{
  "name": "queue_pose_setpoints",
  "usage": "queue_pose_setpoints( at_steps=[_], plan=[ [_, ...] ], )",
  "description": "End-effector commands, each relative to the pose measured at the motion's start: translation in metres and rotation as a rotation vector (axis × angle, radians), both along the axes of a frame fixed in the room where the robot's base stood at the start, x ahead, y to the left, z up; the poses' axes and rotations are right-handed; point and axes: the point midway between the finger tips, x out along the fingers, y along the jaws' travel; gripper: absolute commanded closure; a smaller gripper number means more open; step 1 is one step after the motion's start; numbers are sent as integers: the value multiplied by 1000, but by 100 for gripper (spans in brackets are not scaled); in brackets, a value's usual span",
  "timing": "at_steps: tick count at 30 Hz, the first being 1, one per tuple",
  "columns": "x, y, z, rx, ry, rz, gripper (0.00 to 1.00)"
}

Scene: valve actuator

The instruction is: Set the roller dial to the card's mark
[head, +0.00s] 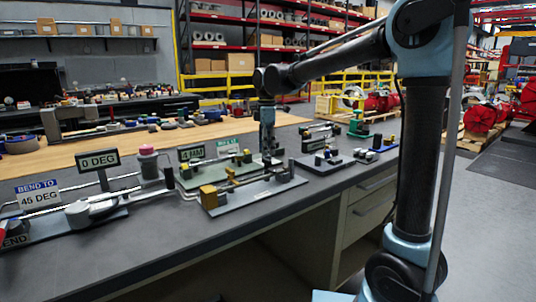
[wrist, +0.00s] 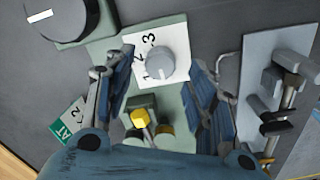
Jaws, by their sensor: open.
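The roller dial (wrist: 162,62), a round grey knob, sits on a white number plate (wrist: 182,35) marked 1, 2 and 3, on a green base (wrist: 110,45), in the wrist view. I cannot clearly tell where its pointer stands. A green and white card (wrist: 68,125) at left, partly hidden, shows "AT" and a 2. It seems to be the small green-topped sign (head: 228,144) in the head view. My gripper (wrist: 160,66) is open and empty, its fingers left and right of the dial with gaps. In the head view my gripper (head: 268,150) points down over the bench fixtures.
A yellow-topped block (wrist: 141,118) stands close below the dial between my fingers. A grey plate with a rod fixture (wrist: 275,95) is at right, a large dark knob (wrist: 60,15) upper left. In the head view a "4 MM" display (head: 191,153) stands left of my gripper.

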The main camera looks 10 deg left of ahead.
Motion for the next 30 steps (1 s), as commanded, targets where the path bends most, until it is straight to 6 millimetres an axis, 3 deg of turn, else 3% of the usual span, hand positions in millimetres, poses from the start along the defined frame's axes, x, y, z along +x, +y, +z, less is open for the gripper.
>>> queue_pose_setpoints(
  at_steps=[7,17,18,24,30],
  plan=[
    [0,0,-23,0,0,0,49],
    [0,0,-26,0,0,0,49],
    [0,0,-26,0,0,0,51],
    [0,0,-26,0,0,0,93],
    [0,-2,-26,-1,0,-4,93]
  ],
)
